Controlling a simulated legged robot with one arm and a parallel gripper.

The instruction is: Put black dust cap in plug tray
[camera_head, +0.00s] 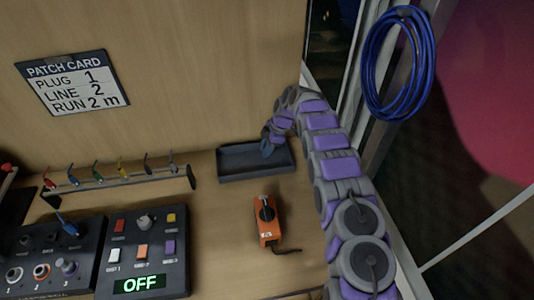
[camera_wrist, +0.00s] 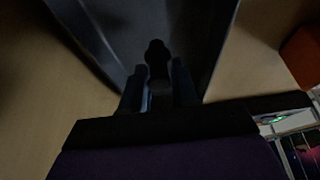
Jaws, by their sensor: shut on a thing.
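The plug tray is a shallow dark grey tray (camera_head: 240,177) on the wooden bench against the back panel. In the wrist view the tray (camera_wrist: 105,30) fills the space ahead of my fingers. My gripper (camera_head: 268,147) is over the right part of the tray, pointing down. In the wrist view my gripper (camera_wrist: 157,85) is shut on a small black knobbed piece, the black dust cap (camera_wrist: 157,56), which sticks out between the fingertips. The picture is dark, and I cannot tell whether the cap touches the tray floor.
An orange device (camera_head: 268,222) with a black knob and cable stands in front of the tray. A rack of coloured leads (camera_head: 120,180) and two control panels (camera_head: 145,255) are at left. A patch card (camera_head: 72,83) is on the wall. A blue cable coil (camera_head: 368,65) hangs at right.

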